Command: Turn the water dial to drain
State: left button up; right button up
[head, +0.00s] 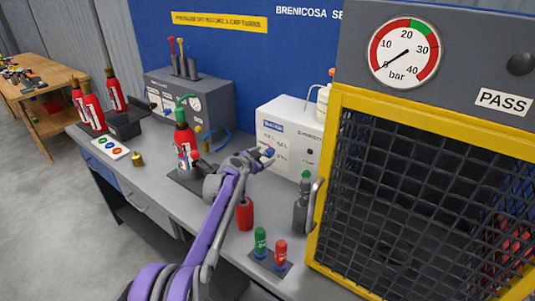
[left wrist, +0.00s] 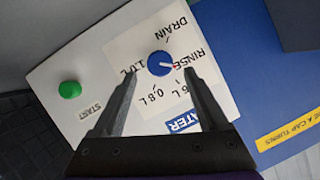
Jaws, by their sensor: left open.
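The water dial is a round blue knob (left wrist: 159,63) on the white water unit (head: 290,110). In the left wrist view its red-and-white pointer points right, by the word RINSE. The DRAIN label (left wrist: 170,28) is above the knob in that view, and the litre marks lie around its lower side. My left gripper (left wrist: 159,76) is open, its two fingertips on either side of the knob's lower part with gaps between; I cannot tell whether they touch. In the head view the left gripper (head: 264,157) is at the unit's front, largely covering the dial. My right gripper is not in view.
A green START button (left wrist: 70,89) sits beside the dial. A yellow-framed mesh cage (head: 410,190) stands right of the unit. A red extinguisher (head: 184,145), a grey bottle (head: 301,210) and green and red cylinders (head: 261,241) stand on the bench near my arm.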

aim_at(268, 153)
pick_arm(q)
jog(key=shift+p+x, duration=0.35)
jog(key=shift+x, duration=1.7)
grip_shut()
